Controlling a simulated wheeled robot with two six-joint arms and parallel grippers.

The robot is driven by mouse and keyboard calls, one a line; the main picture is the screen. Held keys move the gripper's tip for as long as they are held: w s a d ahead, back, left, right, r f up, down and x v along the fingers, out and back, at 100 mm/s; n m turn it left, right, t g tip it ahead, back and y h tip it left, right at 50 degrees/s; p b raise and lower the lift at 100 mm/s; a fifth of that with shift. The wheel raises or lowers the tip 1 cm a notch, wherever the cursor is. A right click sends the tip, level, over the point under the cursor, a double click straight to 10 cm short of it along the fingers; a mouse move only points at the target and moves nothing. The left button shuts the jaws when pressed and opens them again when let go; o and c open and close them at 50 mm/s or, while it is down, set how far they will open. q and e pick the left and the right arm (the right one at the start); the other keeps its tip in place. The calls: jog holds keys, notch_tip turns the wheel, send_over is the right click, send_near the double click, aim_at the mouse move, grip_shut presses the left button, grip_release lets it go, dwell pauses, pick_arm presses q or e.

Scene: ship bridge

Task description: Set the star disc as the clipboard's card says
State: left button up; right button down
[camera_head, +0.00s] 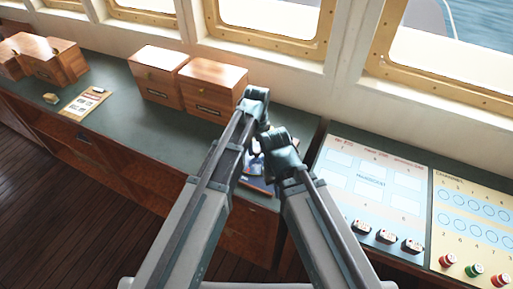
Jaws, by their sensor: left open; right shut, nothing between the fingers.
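A clipboard (85,101) with a card lies flat on the green counter at the left; its print is too small to read. A blue sheet or board (257,183) with pale shapes lies on the counter under my arms. It may hold the star disc, but my arms hide most of it and I cannot tell any setting. My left gripper (262,122) is open above the counter, just beyond the blue piece. My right gripper (268,150) is shut and empty, over or close to the blue piece; whether it touches is hidden.
Wooden boxes (212,84) stand along the wall behind my grippers, with more wooden boxes (40,60) at far left. A small tan block (50,98) lies by the clipboard. Panels with labelled spaces (370,180) and knobs or stamps (386,237) fill the right. The counter's left-middle is clear.

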aim_at(256, 151)
pick_arm(q)
jog(key=o, duration=0.4)
jog(key=shift+o, duration=0.2)
notch_tip(256, 151, up, 14)
jog(key=p, duration=1.3)
jog(key=shift+p, duration=0.4)
pick_arm(e)
notch_tip(256, 151, up, 14)
pick_arm(q)
jog(key=shift+f, duration=0.15)
pick_arm(e)
jog(key=shift+f, duration=0.1)
